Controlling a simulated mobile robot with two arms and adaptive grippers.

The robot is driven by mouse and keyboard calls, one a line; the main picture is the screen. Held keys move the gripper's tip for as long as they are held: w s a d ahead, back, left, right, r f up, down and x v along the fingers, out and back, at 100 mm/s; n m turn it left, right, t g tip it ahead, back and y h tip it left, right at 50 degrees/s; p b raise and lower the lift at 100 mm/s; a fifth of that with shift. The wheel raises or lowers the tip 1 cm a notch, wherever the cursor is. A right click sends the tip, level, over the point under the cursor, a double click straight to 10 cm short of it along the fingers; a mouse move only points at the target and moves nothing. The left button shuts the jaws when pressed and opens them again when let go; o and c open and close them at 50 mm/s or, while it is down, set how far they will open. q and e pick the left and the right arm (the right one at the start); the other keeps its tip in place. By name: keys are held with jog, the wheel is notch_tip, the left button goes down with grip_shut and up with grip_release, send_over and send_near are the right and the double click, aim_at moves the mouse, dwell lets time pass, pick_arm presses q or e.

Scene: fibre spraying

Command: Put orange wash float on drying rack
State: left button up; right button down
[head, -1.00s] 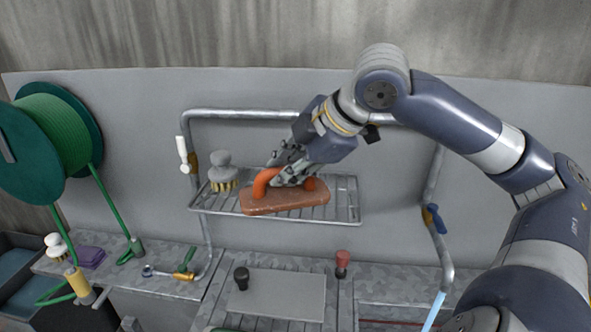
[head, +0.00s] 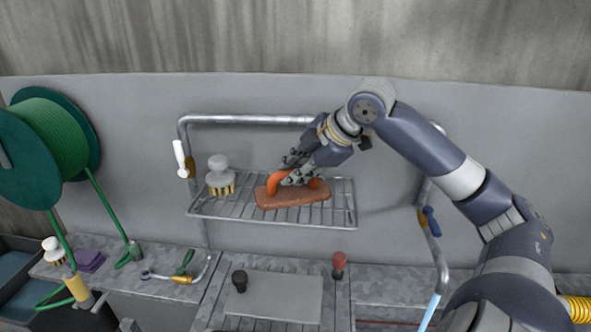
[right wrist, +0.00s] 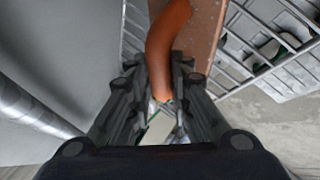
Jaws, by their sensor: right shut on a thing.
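The orange wash float (head: 283,198) has a brownish-orange flat base and an orange curved handle. In the head view it is at the wire drying rack (head: 231,211), over its middle. I cannot tell whether its base touches the wires. My right gripper (head: 290,179) is shut on the float's handle from above and behind. In the right wrist view the orange handle (right wrist: 166,45) runs between the fingers (right wrist: 164,98), with the base (right wrist: 203,28) beyond it. My left gripper is not in view.
A grey-white brush (head: 220,178) stands on the rack's left side. A pipe frame (head: 245,119) surrounds the rack.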

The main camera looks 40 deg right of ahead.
jog(key=c, duration=1.5)
grip_release()
jog(key=shift+f, duration=0.1)
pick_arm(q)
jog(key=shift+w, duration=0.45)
pick_arm(e)
jog(key=shift+o, duration=0.2)
jog(key=shift+r, duration=0.2)
pick_arm(q)
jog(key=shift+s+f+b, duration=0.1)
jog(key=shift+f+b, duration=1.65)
jog(key=shift+b, duration=0.1)
pick_arm(e)
jog(key=v, duration=1.2)
jog(key=shift+a, duration=0.1)
